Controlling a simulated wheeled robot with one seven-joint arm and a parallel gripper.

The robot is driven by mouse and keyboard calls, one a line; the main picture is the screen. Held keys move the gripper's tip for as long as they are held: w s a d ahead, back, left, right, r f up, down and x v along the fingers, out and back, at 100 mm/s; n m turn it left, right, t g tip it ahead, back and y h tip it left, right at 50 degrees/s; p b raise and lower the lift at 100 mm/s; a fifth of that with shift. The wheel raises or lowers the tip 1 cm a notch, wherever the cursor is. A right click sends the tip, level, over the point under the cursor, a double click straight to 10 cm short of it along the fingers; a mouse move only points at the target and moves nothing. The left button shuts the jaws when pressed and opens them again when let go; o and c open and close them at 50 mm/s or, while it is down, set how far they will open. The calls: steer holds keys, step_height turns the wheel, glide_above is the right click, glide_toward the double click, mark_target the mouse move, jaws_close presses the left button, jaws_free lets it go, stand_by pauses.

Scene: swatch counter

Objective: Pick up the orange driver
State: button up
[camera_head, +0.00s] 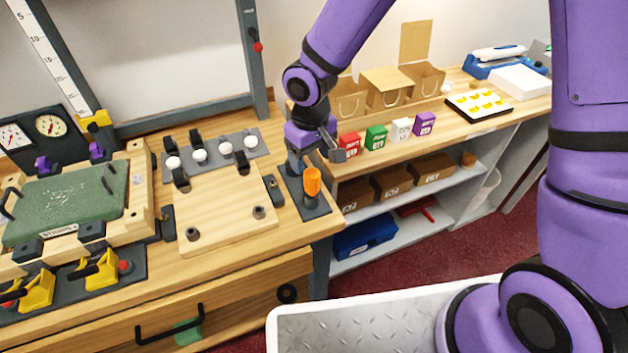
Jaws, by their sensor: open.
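The orange driver (312,182) stands upright in a dark grey holder plate (318,209) near the right end of the wooden workbench. Only its orange handle shows clearly. My gripper (331,158) is just above and slightly right of the driver in the picture, pointing down. Its jaws are open and nothing shows between them. I cannot tell how far the fingertips are from the handle, but they look apart from it.
Small red (349,144), green (376,137), white (401,130) and purple (424,123) boxes stand on the right counter (455,128), close to my gripper. A post rises behind the bench.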

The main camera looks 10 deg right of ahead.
mark_target(312, 173)
steer(key=shift+s+f, duration=0.15)
steer(key=shift+f, duration=1.8)
steer(key=shift+s+f, duration=0.1)
steer(key=shift+f, duration=1.85)
steer(key=c, duration=1)
